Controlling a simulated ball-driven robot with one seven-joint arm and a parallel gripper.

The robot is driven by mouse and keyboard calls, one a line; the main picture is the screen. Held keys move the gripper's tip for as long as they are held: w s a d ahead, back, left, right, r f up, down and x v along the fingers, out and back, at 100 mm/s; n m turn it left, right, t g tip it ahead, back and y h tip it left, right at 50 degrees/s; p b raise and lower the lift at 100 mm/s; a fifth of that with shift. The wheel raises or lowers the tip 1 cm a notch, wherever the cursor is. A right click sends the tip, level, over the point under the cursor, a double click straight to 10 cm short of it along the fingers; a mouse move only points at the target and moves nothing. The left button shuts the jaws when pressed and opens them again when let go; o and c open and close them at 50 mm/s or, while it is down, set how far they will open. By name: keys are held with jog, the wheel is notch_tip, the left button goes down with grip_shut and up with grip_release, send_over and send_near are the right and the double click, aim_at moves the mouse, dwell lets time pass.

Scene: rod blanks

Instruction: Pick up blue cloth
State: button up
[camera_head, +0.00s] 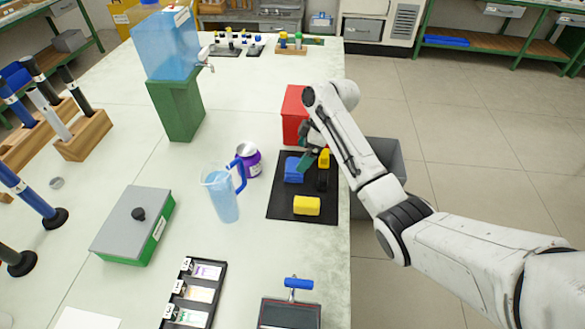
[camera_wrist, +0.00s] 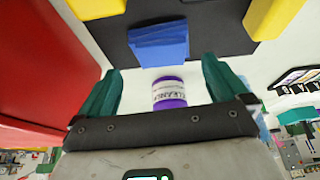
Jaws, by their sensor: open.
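The blue cloth (camera_head: 293,170) lies folded on a black mat (camera_head: 285,204) near the table's right edge. In the wrist view the blue cloth (camera_wrist: 158,45) shows just beyond the fingertips, roughly centred between them. My gripper (camera_head: 308,160) is over the mat close to the right side of the cloth. In the wrist view my gripper (camera_wrist: 160,85) has its two green fingers spread wide with nothing held between them. Whether a finger touches the cloth cannot be told.
A purple-and-white jar (camera_head: 249,161) and a pitcher (camera_head: 220,196) stand left. A grey bin (camera_head: 387,158) is right of the table.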

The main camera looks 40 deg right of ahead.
aim_at(296, 164)
jog(key=shift+p+x, duration=0.4)
jog(key=shift+x, duration=2.7)
jog(key=shift+s, duration=0.1)
jog(key=c, duration=0.7)
jog(key=shift+r, duration=0.1)
